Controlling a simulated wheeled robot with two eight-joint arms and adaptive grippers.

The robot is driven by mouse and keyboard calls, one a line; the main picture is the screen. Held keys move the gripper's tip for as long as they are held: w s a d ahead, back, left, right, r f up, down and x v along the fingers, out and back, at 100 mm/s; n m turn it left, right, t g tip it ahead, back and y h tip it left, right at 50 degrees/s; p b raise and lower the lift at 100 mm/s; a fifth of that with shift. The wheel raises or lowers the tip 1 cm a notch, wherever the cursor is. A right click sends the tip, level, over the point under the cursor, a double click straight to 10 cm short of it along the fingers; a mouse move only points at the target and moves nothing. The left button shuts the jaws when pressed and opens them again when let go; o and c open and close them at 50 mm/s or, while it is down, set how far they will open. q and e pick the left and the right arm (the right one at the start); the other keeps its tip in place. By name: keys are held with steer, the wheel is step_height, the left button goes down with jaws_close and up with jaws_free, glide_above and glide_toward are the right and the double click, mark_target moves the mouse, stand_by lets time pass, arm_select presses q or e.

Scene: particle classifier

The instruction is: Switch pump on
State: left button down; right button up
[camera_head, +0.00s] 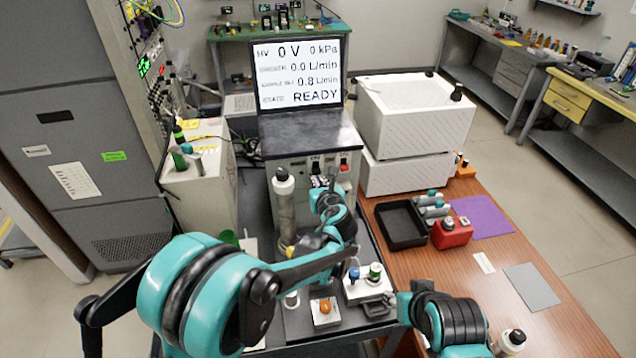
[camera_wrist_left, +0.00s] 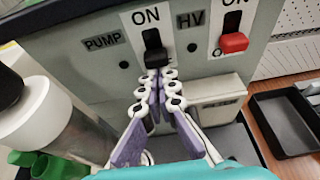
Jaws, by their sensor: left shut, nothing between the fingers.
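The black pump switch (camera_wrist_left: 154,47) sits on the grey front panel (camera_wrist_left: 195,75), right of its PUMP label and below the word ON. Its lever appears to hang downward. My left gripper (camera_wrist_left: 161,72) is shut and empty, with its fingertips at the lower end of the lever; I cannot tell if they touch it. In the head view the left gripper (camera_head: 322,192) is in front of the panel and partly hides it. The screen (camera_head: 298,75) reads 0 V, 0 kPa, 0.0 L/min and READY. My right arm is at the lower right; its fingers are not clear.
The red HV switch (camera_wrist_left: 233,42) is close to the right of the pump switch. A silver cylinder (camera_head: 284,205) stands left of my left gripper. A white box with knobs (camera_head: 368,284) is in front. A black tray (camera_head: 400,223) lies on the table to the right.

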arm_select(q)
step_height(320, 180, up, 3)
steer(key=shift+f+p, duration=0.1)
steer(key=shift+p, duration=0.75)
steer(key=shift+w, duration=0.15)
step_height(320, 180, down, 4)
steer(key=b, duration=0.4)
steer(key=p+v, duration=0.2)
steer(key=v, duration=0.8)
steer(key=shift+f, duration=0.1)
steer(key=shift+a, duration=0.1)
